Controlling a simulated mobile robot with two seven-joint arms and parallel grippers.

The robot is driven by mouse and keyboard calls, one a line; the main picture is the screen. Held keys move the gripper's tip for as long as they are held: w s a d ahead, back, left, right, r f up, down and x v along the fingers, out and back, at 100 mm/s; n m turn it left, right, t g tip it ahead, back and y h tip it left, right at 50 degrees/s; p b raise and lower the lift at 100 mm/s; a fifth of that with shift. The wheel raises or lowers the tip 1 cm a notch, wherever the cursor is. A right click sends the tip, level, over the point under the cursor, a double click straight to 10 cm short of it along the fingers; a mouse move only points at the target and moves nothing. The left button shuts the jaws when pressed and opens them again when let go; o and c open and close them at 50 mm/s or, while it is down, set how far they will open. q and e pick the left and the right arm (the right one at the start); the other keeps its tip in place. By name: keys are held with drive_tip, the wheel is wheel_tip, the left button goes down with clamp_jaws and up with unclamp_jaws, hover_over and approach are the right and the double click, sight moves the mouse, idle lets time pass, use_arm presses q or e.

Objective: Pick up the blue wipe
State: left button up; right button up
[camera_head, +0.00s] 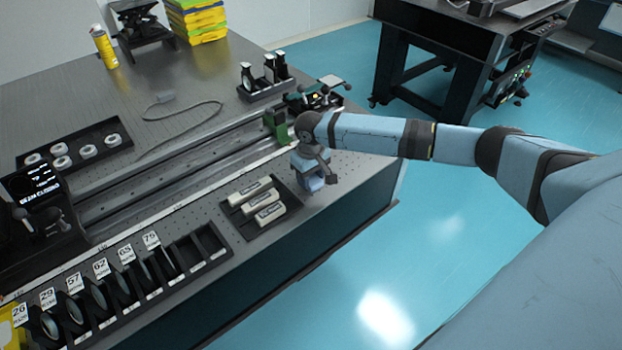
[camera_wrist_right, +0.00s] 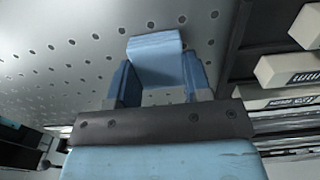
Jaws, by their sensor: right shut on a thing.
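The blue wipe (camera_wrist_right: 155,58) shows in the right wrist view as a light blue, folded block between the two fingers of my right gripper (camera_wrist_right: 160,85). The gripper is shut on it. In the head view my right gripper (camera_head: 314,178) is over the right edge of the optical table, just right of the tray of white boxes. The wipe is hard to tell apart from the gripper there. I cannot tell whether the wipe touches the table top. My left gripper is not in view.
A black tray (camera_head: 241,224) with several white boxes (camera_head: 264,205) lies just left of the gripper. A rack of numbered lens slots (camera_head: 205,243) runs along the front edge. A rail (camera_head: 140,183) crosses the table. Blue floor (camera_head: 440,230) is open to the right.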

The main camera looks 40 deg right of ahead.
sight(310, 178)
wheel_tip(310, 178, up, 20)
drive_tip(key=p, duration=0.1)
drive_tip(key=shift+p, duration=0.4)
